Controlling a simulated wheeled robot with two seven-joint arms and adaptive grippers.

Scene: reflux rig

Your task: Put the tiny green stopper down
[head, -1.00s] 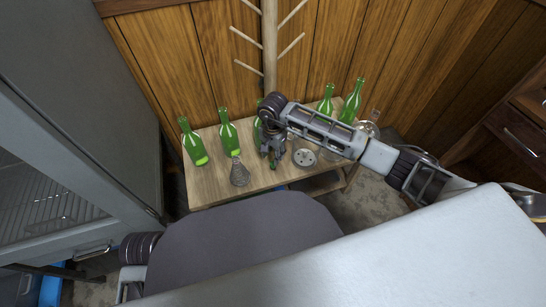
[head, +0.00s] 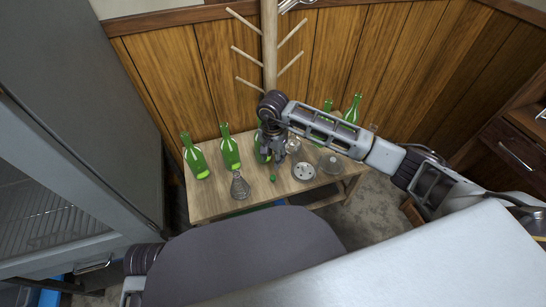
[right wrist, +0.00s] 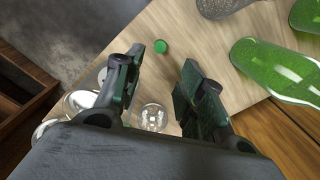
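The tiny green stopper (head: 272,178) lies on the wooden table (head: 220,205), near its front edge. In the right wrist view the stopper (right wrist: 160,46) sits on the bare wood just past the fingertips. My right gripper (head: 271,159) is above the table, slightly behind the stopper in the head view. In the right wrist view my right gripper (right wrist: 162,65) has its two fingers well apart with nothing between them. The stopper is clear of both fingers. My left gripper is out of view.
Green bottles (head: 195,158) stand along the table's back, one partly hidden by my right gripper. A clear glass flask (head: 240,187) is left of the stopper. A perforated round metal piece (head: 303,171) is to its right. A wooden peg stand (head: 270,45) rises behind.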

